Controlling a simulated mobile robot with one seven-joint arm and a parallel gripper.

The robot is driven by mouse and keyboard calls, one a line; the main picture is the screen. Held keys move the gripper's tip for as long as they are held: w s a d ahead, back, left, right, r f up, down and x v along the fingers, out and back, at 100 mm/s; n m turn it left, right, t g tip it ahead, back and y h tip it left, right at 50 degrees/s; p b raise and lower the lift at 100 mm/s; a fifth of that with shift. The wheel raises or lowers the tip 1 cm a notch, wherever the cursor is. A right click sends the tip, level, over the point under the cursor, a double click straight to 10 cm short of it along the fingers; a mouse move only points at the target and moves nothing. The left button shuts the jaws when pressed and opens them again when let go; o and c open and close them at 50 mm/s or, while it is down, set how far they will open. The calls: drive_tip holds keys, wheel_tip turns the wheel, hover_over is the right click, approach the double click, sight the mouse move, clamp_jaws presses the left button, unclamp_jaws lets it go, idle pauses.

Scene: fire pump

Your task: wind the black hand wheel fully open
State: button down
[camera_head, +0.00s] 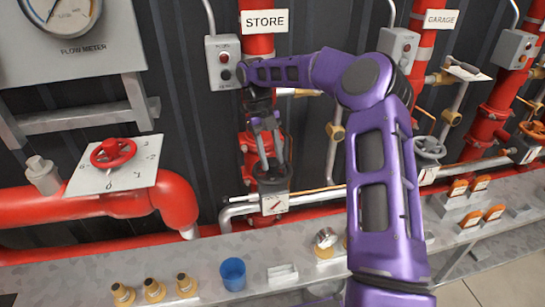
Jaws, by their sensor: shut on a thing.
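The black hand wheel (273,183) sits low on the red pipe below the STORE sign, left of my purple arm. My gripper (268,163) reaches down to it from above, with its fingers at the wheel. It is shut on the wheel. The fingers and wrist cover part of the wheel, so its far rim and exact angle are hard to tell. A small white plate with a red mark (275,203) is just below the wheel.
A grey control box (223,62) is close to my wrist. A red hand wheel (113,153) on a numbered plate is at the left. A grey wheel (429,147) is right of my arm. The metal ledge holds brass fittings (154,290) and a blue cup (233,274).

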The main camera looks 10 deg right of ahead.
drive_tip(key=shift+w+a+f+n, duration=0.1)
drive_tip(key=shift+a+f+n, duration=0.1)
drive_tip(key=shift+n, duration=0.1)
drive_tip(key=shift+r+n, duration=0.1)
drive_tip(key=shift+n, duration=0.2)
drive_tip(key=shift+h, duration=0.3)
drive_tip(key=c, duration=0.5)
unclamp_jaws()
drive_tip(key=shift+w, duration=0.1)
